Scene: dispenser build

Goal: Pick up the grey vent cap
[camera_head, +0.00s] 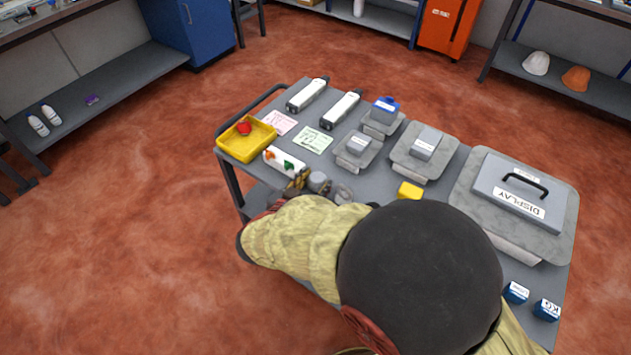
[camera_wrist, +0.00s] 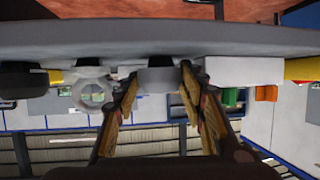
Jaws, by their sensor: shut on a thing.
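The grey vent cap (camera_head: 318,181) is a short round piece near the cart's front edge, just right of the white block in the head view. My gripper (camera_head: 305,184) has yellow-brown fingers and is at the cap. In the wrist view, which appears upside down, the cap (camera_wrist: 157,78) sits between the two fingertips (camera_wrist: 158,88). The gripper is shut on it. The cap appears to be at the cart top; any small gap is hard to tell. My arm hides part of the cart's front.
A grey ring-like part (camera_head: 343,194) lies close right of the cap. A white block (camera_head: 284,160) with orange and green pieces stands close left.

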